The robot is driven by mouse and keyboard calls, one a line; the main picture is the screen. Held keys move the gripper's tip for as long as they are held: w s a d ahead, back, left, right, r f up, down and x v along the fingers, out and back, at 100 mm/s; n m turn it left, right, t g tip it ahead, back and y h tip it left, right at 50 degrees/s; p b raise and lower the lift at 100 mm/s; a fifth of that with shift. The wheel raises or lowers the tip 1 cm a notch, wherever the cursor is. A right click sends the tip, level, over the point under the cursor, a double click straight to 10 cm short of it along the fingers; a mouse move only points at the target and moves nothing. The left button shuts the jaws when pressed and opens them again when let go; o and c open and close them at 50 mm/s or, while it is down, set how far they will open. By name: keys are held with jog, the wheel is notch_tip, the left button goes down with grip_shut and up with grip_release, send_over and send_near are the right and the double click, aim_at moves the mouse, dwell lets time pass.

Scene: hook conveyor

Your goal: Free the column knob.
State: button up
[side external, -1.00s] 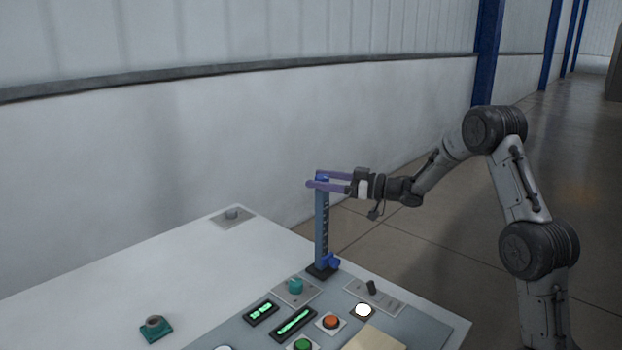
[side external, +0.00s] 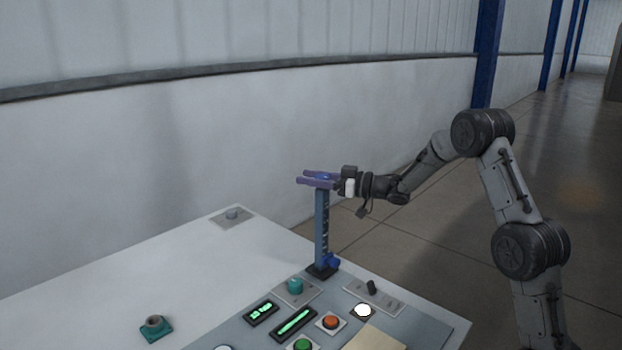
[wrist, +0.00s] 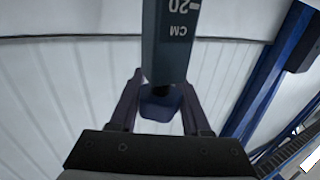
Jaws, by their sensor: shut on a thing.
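The blue column (side external: 322,230) stands upright on a black foot on the console, with a dark scale on one face. My gripper (side external: 306,178), with purple fingers, reaches from the right at the column's top. In the wrist view the column (wrist: 171,40) comes down from the top edge with an inverted "CM" and "20". A blue knob (wrist: 160,105) at its end sits between the fingers, which are shut on it. The fingers partly hide that end in the side view. Another blue knob (side external: 333,261) sits low beside the column's foot.
The console holds a teal knob (side external: 295,286), a green readout (side external: 261,312), a green bar display (side external: 293,323), orange (side external: 331,321) and green (side external: 302,344) buttons, a lit white button (side external: 362,310) and a black lever (side external: 371,287). The white tabletop (side external: 150,275) at left is mostly clear.

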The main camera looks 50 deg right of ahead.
jog(key=shift+n+y, duration=0.4)
jog(key=shift+y, duration=0.1)
grip_shut()
jog(key=shift+s+a+n+g+y, duration=0.25)
jog(key=shift+s+n+g+y, duration=0.1)
jog(key=shift+n+g+y, duration=1.5)
jog(key=shift+s+a+n+g+y, duration=0.35)
jog(key=shift+n+g+y, duration=1.1)
jog(key=shift+g, duration=0.75)
jog(key=shift+s+a+n+g+y, duration=0.2)
jog(key=shift+s+n+g+y, duration=0.2)
jog(key=shift+n+g+y, duration=1.45)
jog(key=shift+g+h, duration=0.25)
jog(key=shift+g, duration=0.15)
jog(key=o, duration=1.2)
grip_release()
jog(key=v, duration=0.5)
notch_tip(320, 180, up, 7)
